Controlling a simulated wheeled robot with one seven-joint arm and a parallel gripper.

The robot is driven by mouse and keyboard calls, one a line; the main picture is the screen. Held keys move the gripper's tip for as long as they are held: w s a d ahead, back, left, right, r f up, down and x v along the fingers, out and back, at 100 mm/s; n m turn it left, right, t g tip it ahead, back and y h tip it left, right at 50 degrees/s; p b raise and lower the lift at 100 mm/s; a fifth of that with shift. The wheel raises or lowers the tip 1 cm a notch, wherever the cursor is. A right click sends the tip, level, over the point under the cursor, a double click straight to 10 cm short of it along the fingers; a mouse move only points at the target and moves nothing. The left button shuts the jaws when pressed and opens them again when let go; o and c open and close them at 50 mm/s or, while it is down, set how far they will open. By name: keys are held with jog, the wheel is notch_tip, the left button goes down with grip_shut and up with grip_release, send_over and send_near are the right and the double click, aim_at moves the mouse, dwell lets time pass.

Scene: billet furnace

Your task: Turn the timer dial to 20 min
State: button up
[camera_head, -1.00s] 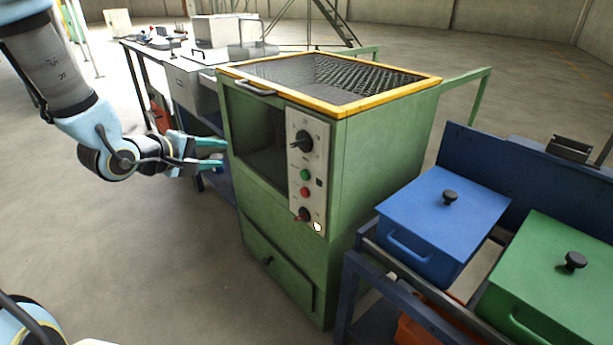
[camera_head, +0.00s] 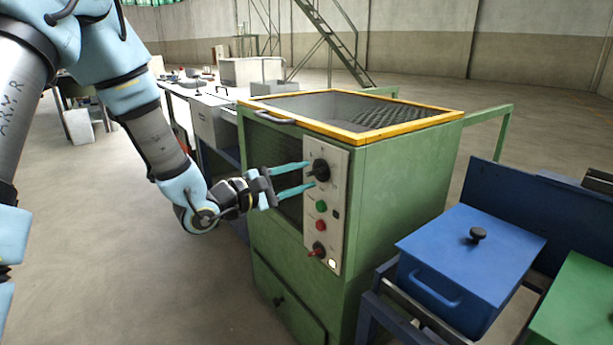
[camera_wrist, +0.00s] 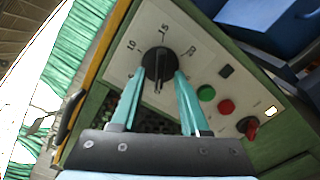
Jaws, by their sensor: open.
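The timer dial (camera_head: 320,169) is a black knob at the top of the pale control panel (camera_head: 338,221) on the green furnace. In the wrist view the dial (camera_wrist: 159,61) has the printed marks 10 at its left, 15 above and 20 at its right. Which mark it points to is not clear. My gripper (camera_head: 310,174) is open, with its two teal fingers reaching to the dial. In the wrist view the fingertips (camera_wrist: 163,74) lie on either side of the dial's near part. I cannot tell whether they touch it.
Below the dial are a green button (camera_head: 322,206), a red button (camera_head: 321,225), a small red-and-black knob (camera_head: 317,250) and a lit white square (camera_head: 332,263). A blue lidded box (camera_head: 470,262) stands at the right. Floor at the left is clear.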

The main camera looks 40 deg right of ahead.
jog(key=shift+d, duration=0.85)
jog(key=shift+c, duration=0.2)
grip_shut()
